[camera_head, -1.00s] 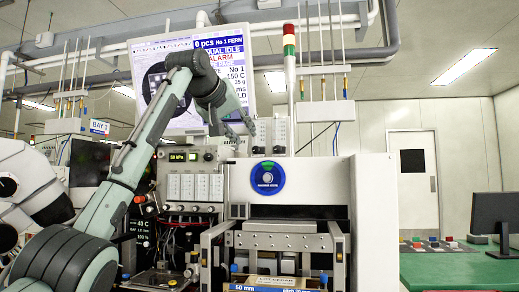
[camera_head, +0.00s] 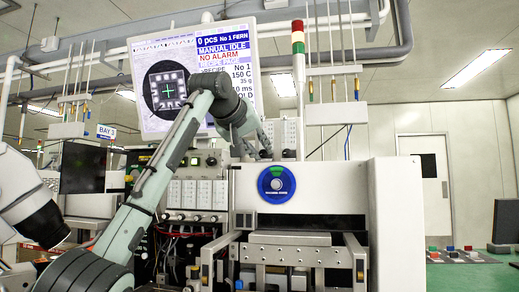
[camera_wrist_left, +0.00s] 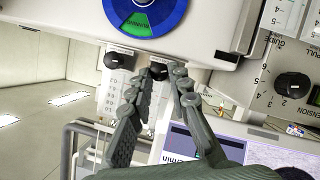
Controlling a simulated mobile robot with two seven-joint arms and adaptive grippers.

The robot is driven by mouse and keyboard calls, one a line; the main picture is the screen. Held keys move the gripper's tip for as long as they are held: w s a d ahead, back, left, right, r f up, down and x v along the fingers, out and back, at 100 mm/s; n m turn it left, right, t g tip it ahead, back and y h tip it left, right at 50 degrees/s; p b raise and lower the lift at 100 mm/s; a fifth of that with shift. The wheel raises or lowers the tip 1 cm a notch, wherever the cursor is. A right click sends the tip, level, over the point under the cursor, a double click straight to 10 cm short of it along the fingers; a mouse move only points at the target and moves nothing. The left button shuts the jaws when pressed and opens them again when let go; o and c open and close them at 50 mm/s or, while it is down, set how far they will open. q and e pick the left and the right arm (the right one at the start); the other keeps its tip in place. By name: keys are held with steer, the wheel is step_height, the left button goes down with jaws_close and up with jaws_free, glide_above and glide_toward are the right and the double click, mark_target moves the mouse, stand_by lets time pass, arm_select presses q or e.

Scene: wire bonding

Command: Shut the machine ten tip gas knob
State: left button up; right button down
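In the left wrist view, two black knobs stand on a white panel with scales and markings too small to read. One knob (camera_wrist_left: 158,71) lies between the fingertips of my left gripper (camera_wrist_left: 158,82); the other knob (camera_wrist_left: 119,61) is just to its left. The left gripper is open, its fingers on either side of the knob; I cannot tell whether they touch it. In the head view, my left gripper (camera_head: 262,153) reaches behind the machine's top edge beside white scaled tubes (camera_head: 288,134), and the knobs are hidden there. My right gripper is not in view.
The machine's white housing (camera_head: 398,215) carries a blue disc (camera_head: 276,184). A monitor (camera_head: 168,50) stands behind my left arm, and a signal tower (camera_head: 298,50) rises behind the housing. A black tension knob (camera_wrist_left: 292,85) sits on a panel at right in the wrist view.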

arm_select(q)
jaws_close()
steer(key=shift+d+r+m+y, duration=0.1)
steer(key=shift+d+m+y, duration=0.1)
steer(key=shift+m+y, duration=0.7)
steer(key=shift+s+d+m+y, duration=0.15)
steer(key=shift+m+y, duration=0.55)
steer(key=shift+m, duration=0.7)
steer(key=shift+o, duration=1.9)
jaws_free()
